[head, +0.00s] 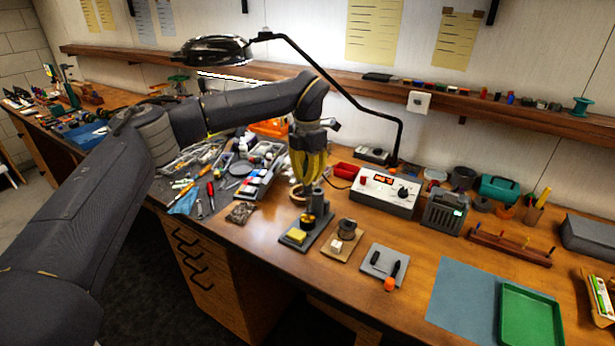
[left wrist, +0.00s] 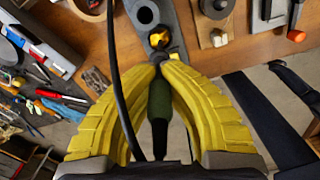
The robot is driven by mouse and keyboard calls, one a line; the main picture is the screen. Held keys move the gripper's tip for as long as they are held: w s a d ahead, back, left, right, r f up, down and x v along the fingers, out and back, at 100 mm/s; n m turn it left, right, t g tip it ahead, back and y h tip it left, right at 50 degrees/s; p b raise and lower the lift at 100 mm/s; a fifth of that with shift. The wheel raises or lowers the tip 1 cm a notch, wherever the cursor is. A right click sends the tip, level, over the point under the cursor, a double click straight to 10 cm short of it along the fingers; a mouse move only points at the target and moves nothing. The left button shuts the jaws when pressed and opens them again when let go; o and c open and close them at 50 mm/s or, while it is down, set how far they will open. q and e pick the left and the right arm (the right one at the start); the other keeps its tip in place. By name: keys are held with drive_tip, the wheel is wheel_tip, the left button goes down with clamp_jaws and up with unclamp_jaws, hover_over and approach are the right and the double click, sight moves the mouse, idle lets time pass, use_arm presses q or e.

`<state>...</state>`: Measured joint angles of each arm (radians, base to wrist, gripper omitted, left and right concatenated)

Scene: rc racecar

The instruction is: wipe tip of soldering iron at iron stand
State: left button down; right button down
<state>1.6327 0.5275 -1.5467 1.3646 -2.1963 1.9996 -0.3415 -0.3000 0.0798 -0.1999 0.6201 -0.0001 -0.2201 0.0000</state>
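My left gripper (head: 308,182) points down over the iron stand (head: 318,227), which has a grey base, an upright holder and a yellow sponge (head: 297,237). In the left wrist view its ribbed yellow fingers (left wrist: 167,62) close together at the tips around the soldering iron (left wrist: 160,105), whose dark green and black handle shows between them. The iron's tip is hidden behind the fingertips, so I cannot tell whether it touches the stand. The stand's grey base also shows in the left wrist view (left wrist: 182,22), with a round hole and a yellow part just beyond the fingertips. My right gripper is not in view.
A white soldering station (head: 385,195) stands behind and right of the stand. A small brown board (head: 340,248) and a grey pad (head: 385,263) lie to its right. A dark cable (left wrist: 118,80) runs past the left finger. Tools crowd the bench at left.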

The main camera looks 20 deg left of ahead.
sight(307, 160)
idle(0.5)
use_arm(q)
drive_tip(key=shift+r, duration=3.05)
